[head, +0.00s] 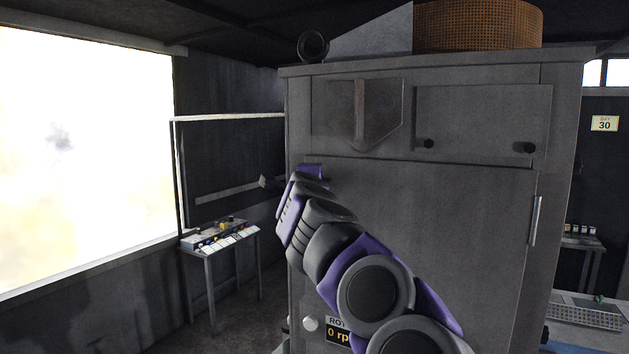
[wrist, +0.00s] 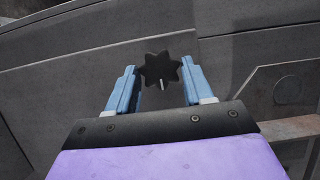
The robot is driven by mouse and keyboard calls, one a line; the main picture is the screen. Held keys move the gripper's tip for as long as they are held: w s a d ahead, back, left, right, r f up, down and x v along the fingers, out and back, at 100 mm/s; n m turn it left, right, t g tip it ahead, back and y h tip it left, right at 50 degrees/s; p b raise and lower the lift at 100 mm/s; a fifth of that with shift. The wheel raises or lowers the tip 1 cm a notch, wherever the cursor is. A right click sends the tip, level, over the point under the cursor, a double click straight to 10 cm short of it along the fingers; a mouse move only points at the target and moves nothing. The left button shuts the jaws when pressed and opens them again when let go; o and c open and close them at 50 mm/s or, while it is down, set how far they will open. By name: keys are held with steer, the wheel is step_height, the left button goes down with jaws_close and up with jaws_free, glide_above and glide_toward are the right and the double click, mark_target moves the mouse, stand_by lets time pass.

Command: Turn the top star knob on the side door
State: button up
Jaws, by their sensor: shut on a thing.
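The black star knob (wrist: 161,69) shows in the wrist view, on a grey panel of the side door (wrist: 90,65). A short white mark on the knob points down in the picture. My gripper (wrist: 159,64) has its blue fingers on either side of the knob and is shut on it. In the head view my arm reaches up to the left edge of the grey cabinet (head: 440,215). There the side door faces away and my fingers are mostly hidden.
The cabinet front has two small black knobs (head: 428,143) and a handle (head: 535,221). A control desk (head: 220,236) stands to the left, near a bright window (head: 85,150). A brown perforated drum (head: 478,25) sits on top. Open floor lies left of the cabinet.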

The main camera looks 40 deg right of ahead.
steer(key=shift+w+f, duration=0.1)
steer(key=shift+f, duration=0.1)
steer(key=o, duration=1)
steer(key=shift+w, duration=0.2)
steer(key=shift+s, duration=0.1)
steer(key=shift+s+r, duration=0.1)
steer(key=b+v, duration=0.3)
steer(key=v, duration=1.4)
